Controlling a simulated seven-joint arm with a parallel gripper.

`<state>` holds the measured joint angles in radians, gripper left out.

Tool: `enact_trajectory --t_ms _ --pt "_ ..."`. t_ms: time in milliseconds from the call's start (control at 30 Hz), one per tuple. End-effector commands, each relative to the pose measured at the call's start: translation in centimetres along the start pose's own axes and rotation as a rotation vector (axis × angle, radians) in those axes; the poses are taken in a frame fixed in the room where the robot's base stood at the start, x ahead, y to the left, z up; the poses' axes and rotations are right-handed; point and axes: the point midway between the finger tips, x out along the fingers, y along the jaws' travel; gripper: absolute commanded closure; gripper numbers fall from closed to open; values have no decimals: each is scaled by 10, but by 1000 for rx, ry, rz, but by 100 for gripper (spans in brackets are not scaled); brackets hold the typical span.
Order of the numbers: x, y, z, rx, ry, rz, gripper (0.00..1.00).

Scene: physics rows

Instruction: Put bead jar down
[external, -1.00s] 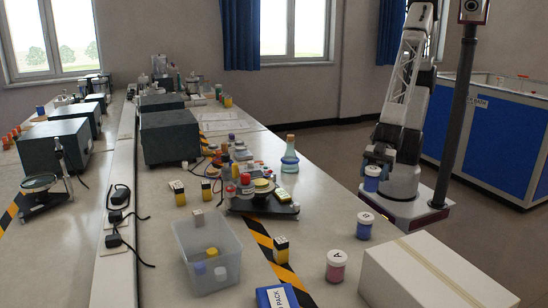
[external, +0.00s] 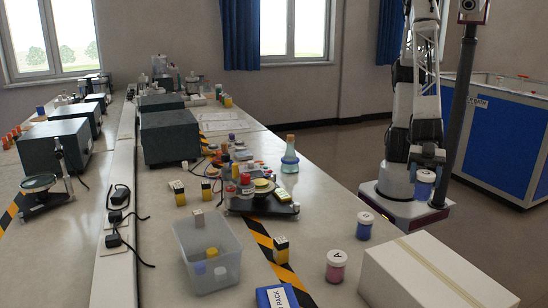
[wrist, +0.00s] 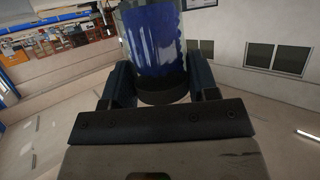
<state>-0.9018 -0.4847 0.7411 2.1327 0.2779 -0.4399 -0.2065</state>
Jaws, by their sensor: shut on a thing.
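The bead jar (external: 424,184), with blue contents and a pale band, is held in my gripper (external: 425,162) at the right, beyond the table's right edge and over the floor side. In the wrist view the jar (wrist: 152,40) shows blue beads behind clear walls and a dark end, between the two fingers of my gripper (wrist: 152,88). The gripper is shut on it. The jar's far end is cut off by the top of the wrist view.
On the bench (external: 330,210) stand a blue-filled jar (external: 364,226) and a pink-filled jar (external: 336,266) with white lids. A cardboard box (external: 435,275) is at the front right. A clear bin (external: 208,265) holds several small items. A blue container (external: 505,140) stands behind my arm.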

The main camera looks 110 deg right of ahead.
Motion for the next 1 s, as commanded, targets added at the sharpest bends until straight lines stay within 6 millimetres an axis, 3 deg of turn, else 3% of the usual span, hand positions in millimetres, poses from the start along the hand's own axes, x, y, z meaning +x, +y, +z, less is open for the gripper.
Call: enact_trajectory --t_ms 200,667,1000 --pt "3 -10 -4 -1 -2 -10 72" --pt "6 -10 -5 -1 -2 -9 72" --pt "40 -13 -15 -2 -3 -9 72"
